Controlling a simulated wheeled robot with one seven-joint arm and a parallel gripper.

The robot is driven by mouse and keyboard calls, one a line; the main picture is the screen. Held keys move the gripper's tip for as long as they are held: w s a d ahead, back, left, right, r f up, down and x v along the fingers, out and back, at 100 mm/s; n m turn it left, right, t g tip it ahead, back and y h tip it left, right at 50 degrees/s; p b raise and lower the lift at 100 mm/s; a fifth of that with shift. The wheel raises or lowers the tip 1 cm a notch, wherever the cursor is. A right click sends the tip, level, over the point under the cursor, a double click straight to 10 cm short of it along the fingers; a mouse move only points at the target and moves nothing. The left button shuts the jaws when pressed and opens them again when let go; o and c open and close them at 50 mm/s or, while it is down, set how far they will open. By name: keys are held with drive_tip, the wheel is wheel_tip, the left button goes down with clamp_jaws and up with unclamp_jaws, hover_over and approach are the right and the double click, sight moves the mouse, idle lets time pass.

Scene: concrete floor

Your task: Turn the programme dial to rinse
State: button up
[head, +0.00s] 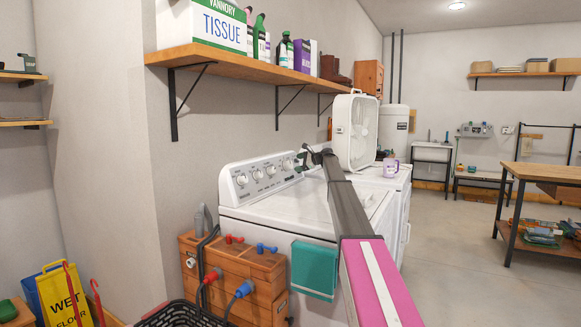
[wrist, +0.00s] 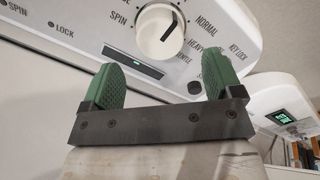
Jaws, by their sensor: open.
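The white washing machine (head: 280,215) stands against the wall, with a row of knobs on its slanted control panel (head: 240,183). In the wrist view a round white dial (wrist: 152,27) shows at the top, with a dark pointer line on its face. "SPIN" is printed to its left and "NORMAL" and "HEAVY" to its right. I cannot read a rinse label. My gripper (wrist: 163,78) is open, its two green fingers apart below the dial and not around it. It also shows in the head view (head: 313,157), small, near the panel's right end.
A wooden shelf (head: 240,66) with bottles and a tissue box hangs above. A wooden crate (head: 235,270) with pipes stands at the washer's near side.

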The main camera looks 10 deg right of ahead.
sight(291, 164)
drive_tip(key=x, duration=0.6)
drive_tip(key=c, duration=0.9)
